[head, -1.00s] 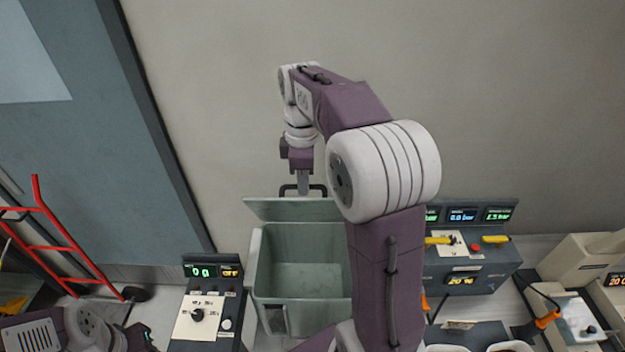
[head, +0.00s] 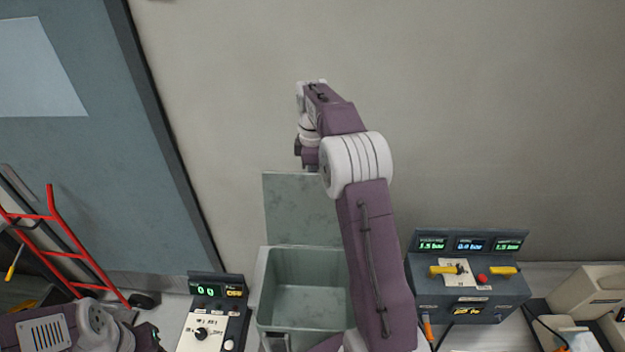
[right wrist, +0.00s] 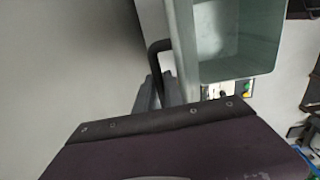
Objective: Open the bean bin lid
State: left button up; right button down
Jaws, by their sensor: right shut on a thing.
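The bean bin (head: 262,300) is a grey-green open-topped box at the bottom middle of the head view, and its inside looks empty. Its lid (head: 295,215) stands about upright at the bin's back edge, in front of the wall. My right gripper (right wrist: 158,88) is shut on the lid's black handle (right wrist: 154,58) in the right wrist view. In the head view the fingers and handle are hidden behind the lid's top edge and my arm. The bin also shows in the right wrist view (right wrist: 240,78). Of my left arm only links show at the bottom left; its fingers are not visible.
A control box (head: 212,315) with a dial and display stands left of the bin. A larger panel (head: 465,285) with yellow handles stands to the right. A red hand truck (head: 60,240) is at the left by the door. The wall (head: 480,120) is close behind the lid.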

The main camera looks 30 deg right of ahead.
jog(key=shift+w+d, duration=0.2)
jog(key=shift+w, duration=0.1)
jog(key=c, duration=1.7)
grip_release()
jog(key=shift+c, duration=0.2)
jog(key=shift+o, duration=1.4)
jog(key=shift+w+d+f, duration=0.1)
jog(key=shift+w+f, duration=0.05)
jog(key=shift+f, duration=0.25)
